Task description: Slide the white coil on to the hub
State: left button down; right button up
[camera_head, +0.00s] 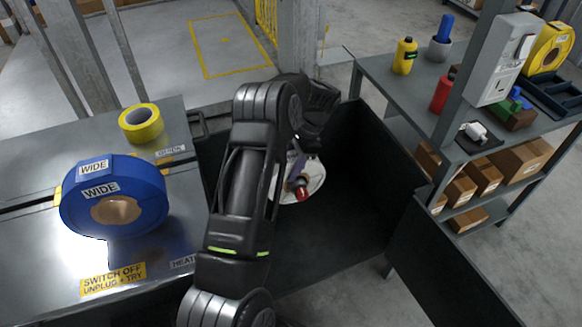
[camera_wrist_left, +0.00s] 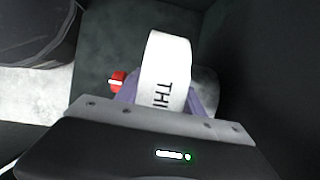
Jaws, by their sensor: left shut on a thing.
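The white coil (camera_wrist_left: 166,75) is held edge-on between the purplish fingers of my left gripper (camera_wrist_left: 163,105) in the left wrist view, with black lettering starting "THI" on its rim. In the head view its pale round face (camera_head: 312,184) shows below my left gripper (camera_head: 297,163), over the dark bin-like space. A red part (camera_head: 301,189) appears against the pale face; it also shows left of the coil in the left wrist view (camera_wrist_left: 117,80). I cannot tell whether it is the hub or whether the coil touches it. My right gripper is out of view.
A blue coil (camera_head: 140,195) marked "WIDE" and a yellow coil (camera_head: 141,122) sit on the metal bench (camera_head: 190,215) at left. Dark panels (camera_head: 365,190) enclose the space at right. A shelf unit (camera_head: 390,88) with bottles and boxes stands further right.

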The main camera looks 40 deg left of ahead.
aim_at(291, 154)
pick_arm(q)
jog(key=shift+w+a+r, duration=0.2)
jog(key=shift+a, duration=0.4)
jog(key=shift+w+a+r, duration=0.15)
jog(key=shift+a+r, duration=0.05)
jog(key=shift+a, duration=0.35)
dwell(0.4)
jog(key=c, duration=0.8)
grip_release()
jog(key=shift+c, duration=0.2)
jog(key=shift+o, duration=0.7)
jog(key=shift+r, duration=0.1)
jog(key=shift+o, duration=0.3)
jog(key=v, duration=0.4)
jog(key=shift+w+d+p, duration=0.15)
jog(key=shift+d+p, duration=0.2)
jog(key=r+p, duration=0.1)
jog(key=d+r+p, duration=0.1)
jog(key=shift+w+r, duration=0.15)
jog(key=shift+r, duration=0.25)
jog(key=shift+w+d+p, duration=0.15)
jog(key=shift+d+p, duration=0.15)
jog(key=shift+p, duration=0.05)
jog(key=shift+d, duration=0.1)
jog(key=shift+d+f, duration=0.1)
jog(key=shift+f, duration=0.05)
